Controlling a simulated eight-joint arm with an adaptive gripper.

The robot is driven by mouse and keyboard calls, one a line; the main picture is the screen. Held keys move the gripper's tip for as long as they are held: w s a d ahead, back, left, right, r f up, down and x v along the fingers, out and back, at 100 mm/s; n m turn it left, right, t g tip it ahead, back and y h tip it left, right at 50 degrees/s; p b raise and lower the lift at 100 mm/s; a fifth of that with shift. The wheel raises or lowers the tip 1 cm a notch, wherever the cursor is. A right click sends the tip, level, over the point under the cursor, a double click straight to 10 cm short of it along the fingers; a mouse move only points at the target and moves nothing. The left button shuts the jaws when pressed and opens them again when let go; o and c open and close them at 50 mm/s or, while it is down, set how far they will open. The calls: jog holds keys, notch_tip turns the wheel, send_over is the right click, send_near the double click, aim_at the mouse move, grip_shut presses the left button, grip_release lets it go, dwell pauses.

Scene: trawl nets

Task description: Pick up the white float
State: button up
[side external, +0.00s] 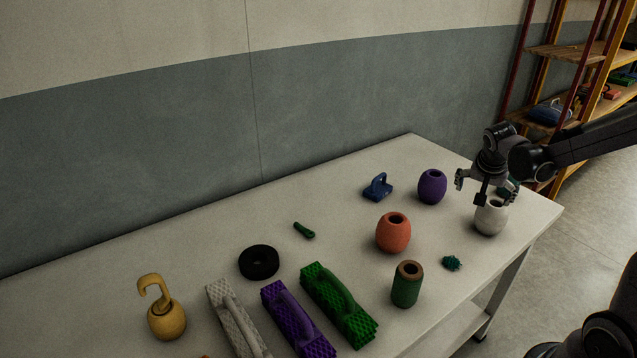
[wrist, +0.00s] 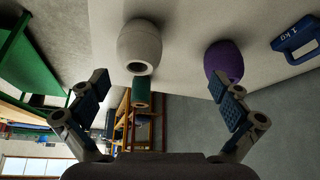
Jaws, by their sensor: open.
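The white float (side external: 490,219) stands upright near the right end of the pale table, with a hole in its top. My gripper (side external: 487,188) is just above it in the side view, pointing down, and overlaps its top edge. In the wrist view the white float (wrist: 139,42) is beyond the fingertips, left of centre. My gripper (wrist: 157,85) is open there, with its two fingers wide apart and nothing between the pads. I cannot tell whether any finger touches the float.
A purple float (side external: 432,186) stands left of the white one, with a blue weight (side external: 378,187) beyond it. An orange float (side external: 393,232), a green cylinder (side external: 407,284) and a small teal piece (side external: 452,263) are nearer the camera. Another green cylinder (wrist: 140,92) is near the white float.

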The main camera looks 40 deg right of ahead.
aim_at(491, 207)
jog(key=d+f, duration=0.1)
jog(key=d+m, duration=0.1)
jog(key=d, duration=0.1)
jog(key=s+d+f+m, duration=0.1)
jog(key=shift+d+f+g, duration=0.15)
jog(key=shift+f+g, duration=0.15)
jog(key=shift+g, duration=0.1)
jog(key=shift+x, duration=2.6)
jog(key=d+f, duration=0.2)
jog(key=shift+d+f, duration=0.25)
jog(key=shift+f, duration=0.1)
jog(key=shift+x, duration=0.8)
jog(key=c, duration=1.1)
